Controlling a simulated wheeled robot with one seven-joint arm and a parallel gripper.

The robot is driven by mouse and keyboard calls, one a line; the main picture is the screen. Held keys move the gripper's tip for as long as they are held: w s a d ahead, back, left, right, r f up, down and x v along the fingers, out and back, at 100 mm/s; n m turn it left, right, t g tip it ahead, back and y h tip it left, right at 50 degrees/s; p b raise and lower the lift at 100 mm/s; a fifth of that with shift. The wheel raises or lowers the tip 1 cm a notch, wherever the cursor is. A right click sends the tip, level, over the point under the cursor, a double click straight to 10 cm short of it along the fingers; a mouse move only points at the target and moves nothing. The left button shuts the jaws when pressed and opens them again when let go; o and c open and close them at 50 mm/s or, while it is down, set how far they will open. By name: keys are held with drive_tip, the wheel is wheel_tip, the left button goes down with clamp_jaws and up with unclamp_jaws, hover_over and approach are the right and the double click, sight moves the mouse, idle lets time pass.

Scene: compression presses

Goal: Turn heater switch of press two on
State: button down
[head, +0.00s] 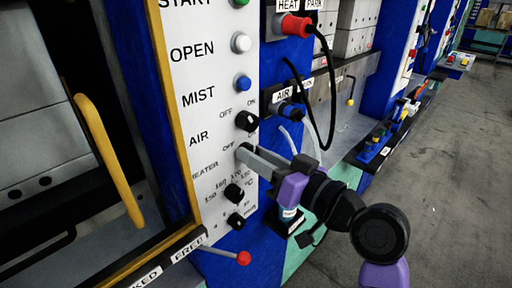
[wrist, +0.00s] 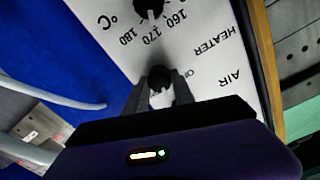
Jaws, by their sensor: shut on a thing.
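The heater switch is a small black knob (wrist: 159,76) on the white control panel (head: 205,115), in the row marked HEATER. My gripper (head: 246,154) reaches in from the right and is shut on this knob. In the wrist view its two grey fingers (wrist: 160,95) stand on either side of the knob. In the head view the fingers mostly hide the knob. An OFF mark shows beside it in the wrist view, but its exact setting cannot be told. No press number is readable.
The black air knob (head: 246,121) sits just above, and the temperature knob (head: 234,193) just below. Green, white and blue buttons line the upper panel. A red-tipped lever (head: 243,258) sticks out below. Black cables and a red plug (head: 295,26) are close to the right of the panel.

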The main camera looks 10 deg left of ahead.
drive_tip(key=m+p, duration=0.3)
drive_tip(key=m, duration=0.1)
drive_tip(key=shift+m, duration=0.4)
drive_tip(key=shift+f, duration=0.1)
drive_tip(key=c, duration=1.1)
unclamp_jaws()
drive_tip(key=shift+o, duration=0.2)
drive_tip(key=shift+d, duration=0.1)
drive_tip(key=b+v, duration=0.1)
drive_tip(key=v, duration=0.6)
drive_tip(key=shift+s+d+b, duration=0.2)
drive_tip(key=shift+d+b, duration=0.1)
